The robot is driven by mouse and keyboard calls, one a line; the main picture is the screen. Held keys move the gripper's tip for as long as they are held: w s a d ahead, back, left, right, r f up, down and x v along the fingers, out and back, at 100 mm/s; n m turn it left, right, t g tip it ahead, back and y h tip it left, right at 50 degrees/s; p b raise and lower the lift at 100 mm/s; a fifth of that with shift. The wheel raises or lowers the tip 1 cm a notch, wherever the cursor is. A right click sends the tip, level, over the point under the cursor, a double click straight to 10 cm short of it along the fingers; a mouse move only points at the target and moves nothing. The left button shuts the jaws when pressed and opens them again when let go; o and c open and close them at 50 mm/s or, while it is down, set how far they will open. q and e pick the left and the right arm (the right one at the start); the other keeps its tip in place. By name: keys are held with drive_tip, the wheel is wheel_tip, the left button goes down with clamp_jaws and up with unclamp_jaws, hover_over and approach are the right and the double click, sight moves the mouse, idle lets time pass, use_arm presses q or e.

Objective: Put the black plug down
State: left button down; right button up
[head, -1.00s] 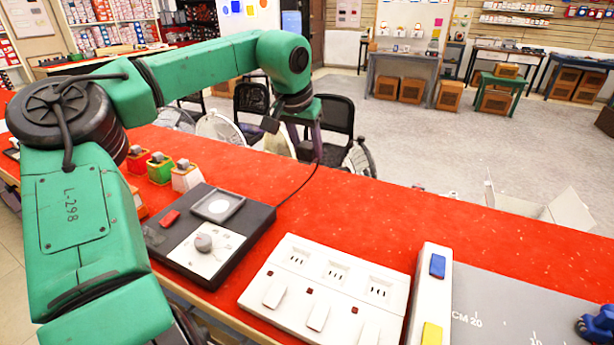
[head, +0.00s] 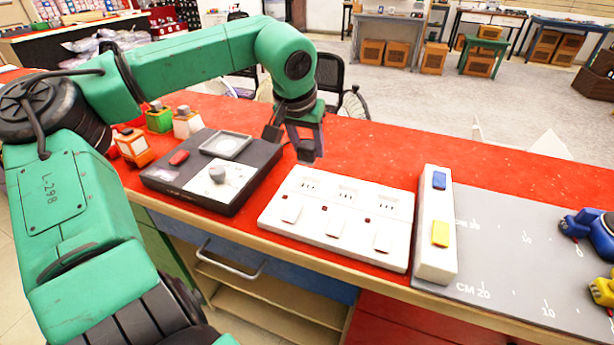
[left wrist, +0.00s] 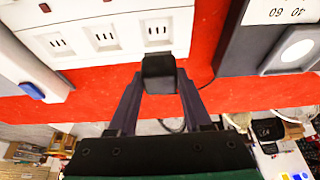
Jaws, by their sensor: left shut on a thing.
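My left gripper (head: 305,148) is shut on the black plug (left wrist: 159,73), which sits between its fingertips in the left wrist view. In the head view the plug is small and hard to separate from the dark fingers. The gripper hangs over the red tabletop (head: 375,145), just behind the back left part of the white socket strip (head: 318,230). In the left wrist view the plug appears next to the strip's edge, close to an end socket (left wrist: 157,30). I cannot tell whether the plug touches the table. My right gripper is not in view.
A black box with a knob (head: 232,188) stands left of the strip. A white block with blue and yellow buttons (head: 434,255) and a grey ruled mat (head: 490,270) lie right. Red tabletop behind the strip is clear.

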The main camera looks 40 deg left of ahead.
use_arm(q)
wheel_tip(320, 180, down, 7)
drive_tip(key=shift+f, duration=0.1)
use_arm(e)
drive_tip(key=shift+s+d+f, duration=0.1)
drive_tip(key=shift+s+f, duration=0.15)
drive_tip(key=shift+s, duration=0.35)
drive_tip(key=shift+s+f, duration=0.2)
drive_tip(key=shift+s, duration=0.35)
use_arm(q)
drive_tip(key=shift+b, duration=0.3)
drive_tip(key=shift+c, duration=1.7)
unclamp_jaws()
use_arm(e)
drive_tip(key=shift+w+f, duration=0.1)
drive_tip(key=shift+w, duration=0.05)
use_arm(q)
drive_tip(key=shift+r, duration=0.2)
drive_tip(key=v, duration=1.2)
drive_tip(key=shift+p, duration=0.4)
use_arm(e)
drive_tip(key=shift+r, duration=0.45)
